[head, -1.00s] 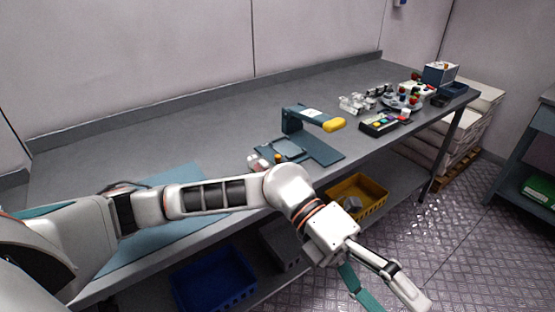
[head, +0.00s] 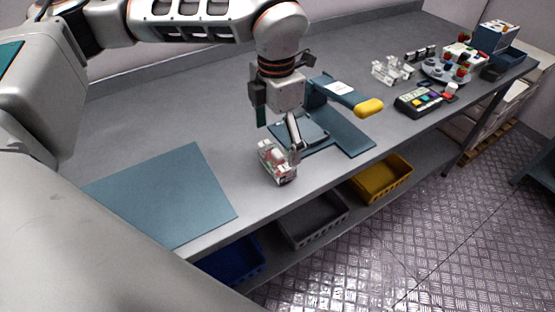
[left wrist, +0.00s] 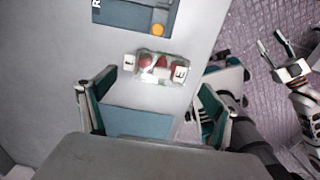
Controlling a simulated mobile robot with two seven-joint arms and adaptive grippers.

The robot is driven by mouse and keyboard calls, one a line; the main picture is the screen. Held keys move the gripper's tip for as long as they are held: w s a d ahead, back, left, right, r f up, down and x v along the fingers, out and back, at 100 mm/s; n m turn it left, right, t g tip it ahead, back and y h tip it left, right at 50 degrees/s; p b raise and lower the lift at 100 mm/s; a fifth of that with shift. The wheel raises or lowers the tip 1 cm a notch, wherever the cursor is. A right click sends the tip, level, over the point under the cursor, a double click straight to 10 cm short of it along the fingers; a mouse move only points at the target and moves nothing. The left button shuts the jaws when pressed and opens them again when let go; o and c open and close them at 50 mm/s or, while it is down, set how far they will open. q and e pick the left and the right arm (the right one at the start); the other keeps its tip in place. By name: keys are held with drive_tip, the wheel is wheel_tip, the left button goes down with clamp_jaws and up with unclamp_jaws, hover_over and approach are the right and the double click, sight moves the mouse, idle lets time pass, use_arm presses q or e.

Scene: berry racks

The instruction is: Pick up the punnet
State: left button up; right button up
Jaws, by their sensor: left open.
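The punnet (head: 277,163) is a small clear box with red fruit and white labelled ends. It sits on the grey bench, in front of the dark blue device. In the left wrist view the punnet (left wrist: 157,67) lies beyond my fingertips, roughly midway between them. My left gripper (head: 279,132) is open and points down at the punnet from above. Its two fingers stand wide apart in the left wrist view (left wrist: 152,93), with nothing between them. One finger overlaps the punnet's far edge in the head view; contact cannot be told. My right gripper (left wrist: 296,55) shows small at that view's right.
The blue device (head: 350,138) with a yellow-ended arm (head: 368,107) stands close behind the punnet. A blue mat (head: 165,195) lies flat to the left. Yellow (head: 382,178), grey (head: 312,219) and blue bins sit below the bench. A keypad (head: 424,101) stands farther right.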

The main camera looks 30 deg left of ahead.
sight(277, 153)
use_arm(q)
wheel_tip(277, 153, down, 6)
drive_tip(key=shift+d, duration=0.15)
drive_tip(key=shift+c, duration=0.4)
drive_tip(key=c, duration=1.2)
